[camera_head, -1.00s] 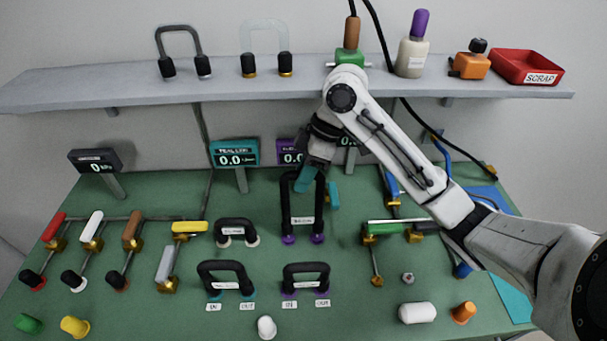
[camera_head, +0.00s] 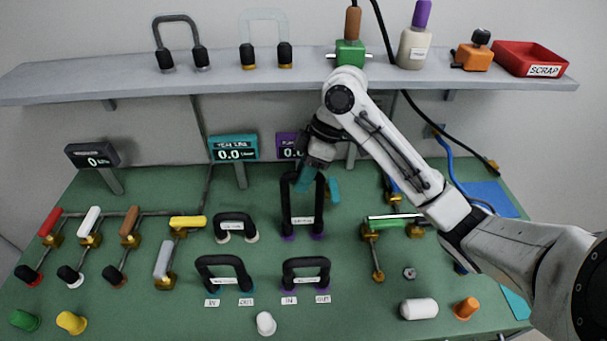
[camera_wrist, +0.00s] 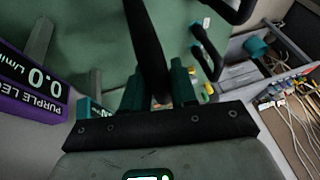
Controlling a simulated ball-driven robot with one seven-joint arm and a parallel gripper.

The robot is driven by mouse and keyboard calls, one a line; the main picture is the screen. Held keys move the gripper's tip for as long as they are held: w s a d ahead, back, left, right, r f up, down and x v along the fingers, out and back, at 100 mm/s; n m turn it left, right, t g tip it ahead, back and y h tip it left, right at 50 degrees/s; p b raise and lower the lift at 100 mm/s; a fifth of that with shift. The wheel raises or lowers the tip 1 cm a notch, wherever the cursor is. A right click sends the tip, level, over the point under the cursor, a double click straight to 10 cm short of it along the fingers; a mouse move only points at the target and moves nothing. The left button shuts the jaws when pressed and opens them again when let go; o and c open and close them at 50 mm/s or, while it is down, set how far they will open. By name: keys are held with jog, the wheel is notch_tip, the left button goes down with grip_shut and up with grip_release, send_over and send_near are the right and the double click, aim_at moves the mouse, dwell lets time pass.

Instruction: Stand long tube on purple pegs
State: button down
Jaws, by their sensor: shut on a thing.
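The long tube (camera_head: 302,221) is a tall black inverted U with a white label across its lower part. It stands upright in the head view, its legs meeting the purple pegs (camera_head: 288,238), of which only a thin purple part shows. I cannot tell how fully its ends are seated. My gripper (camera_head: 304,178), with teal fingers, is shut on the tube's upper part. In the wrist view the dark tube (camera_wrist: 146,45) runs between the fingers (camera_wrist: 155,88); its lower ends are hidden there.
Shorter black tubes stand close by: one to the left (camera_head: 235,226), two in front (camera_head: 224,272) (camera_head: 306,271). Teal (camera_head: 234,149) and purple (camera_head: 291,146) meters stand behind. A shelf (camera_head: 230,87) crosses above. Colored-handle valves (camera_head: 130,228) fill the left. A white cylinder (camera_head: 419,309) lies front right.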

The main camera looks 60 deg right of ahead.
jog(key=shift+f+b, duration=0.4)
jog(key=shift+f, duration=0.25)
jog(key=c, duration=0.8)
grip_release()
jog(key=v, duration=1.1)
jog(key=shift+s+f, duration=0.1)
jog(key=shift+f, duration=0.05)
